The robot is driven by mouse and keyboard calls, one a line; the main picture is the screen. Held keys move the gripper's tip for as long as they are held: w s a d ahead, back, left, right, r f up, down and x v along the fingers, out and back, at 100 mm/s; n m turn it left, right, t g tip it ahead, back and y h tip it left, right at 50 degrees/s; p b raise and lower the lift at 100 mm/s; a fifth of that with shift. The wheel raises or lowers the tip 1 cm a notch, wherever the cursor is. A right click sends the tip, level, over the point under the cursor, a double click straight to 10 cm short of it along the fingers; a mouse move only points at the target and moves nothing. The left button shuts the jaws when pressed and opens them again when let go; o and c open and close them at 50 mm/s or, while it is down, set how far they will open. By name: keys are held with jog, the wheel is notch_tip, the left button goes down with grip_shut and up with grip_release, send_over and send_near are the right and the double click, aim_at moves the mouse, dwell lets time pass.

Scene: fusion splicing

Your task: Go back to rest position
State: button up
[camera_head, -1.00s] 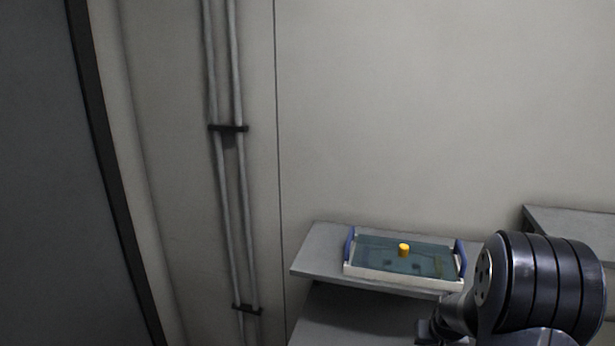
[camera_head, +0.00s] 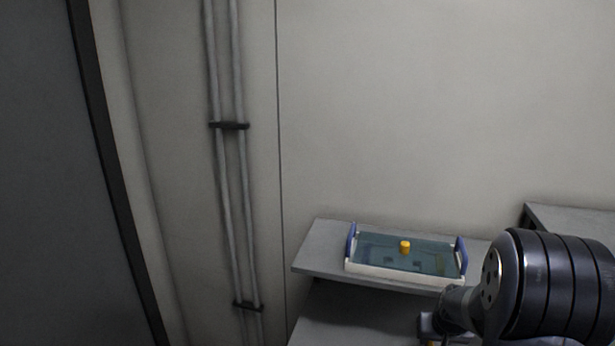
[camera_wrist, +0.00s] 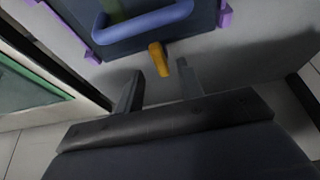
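My gripper (camera_wrist: 158,82) shows in the wrist view with its two fingers apart and nothing held between them. An orange-yellow piece (camera_wrist: 158,58) sits just beyond the fingertips, beside a dark case (camera_wrist: 205,18) with a blue handle (camera_wrist: 145,22) and purple corners. I cannot tell if the piece touches the case. In the head view, my arm is at the lower right; its gripper end is mostly cut off by the frame's bottom edge.
A pale tray (camera_head: 400,273) with blue handles lies on a grey shelf (camera_head: 320,247), with a yellow cylinder (camera_head: 405,247) upright in it. Another grey surface (camera_head: 575,218) is at right. Wall pipes (camera_head: 228,180) run down at left. A green-edged panel (camera_wrist: 30,100) is at left in the wrist view.

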aim_at(430, 344)
jog(key=d+v, duration=0.1)
jog(key=v, duration=0.7)
jog(key=x, duration=0.7)
jog(key=a+x, duration=0.1)
jog(key=x, duration=0.3)
jog(key=shift+a+m+p, duration=0.1)
jog(key=shift+m+p, duration=0.3)
jog(key=shift+p, duration=0.1)
jog(key=shift+m+h, duration=0.3)
jog(key=shift+m, duration=0.2)
jog(key=shift+w+a+f+m+b, duration=0.1)
jog(key=shift+m+b, duration=0.35)
jog(key=shift+m, duration=0.05)
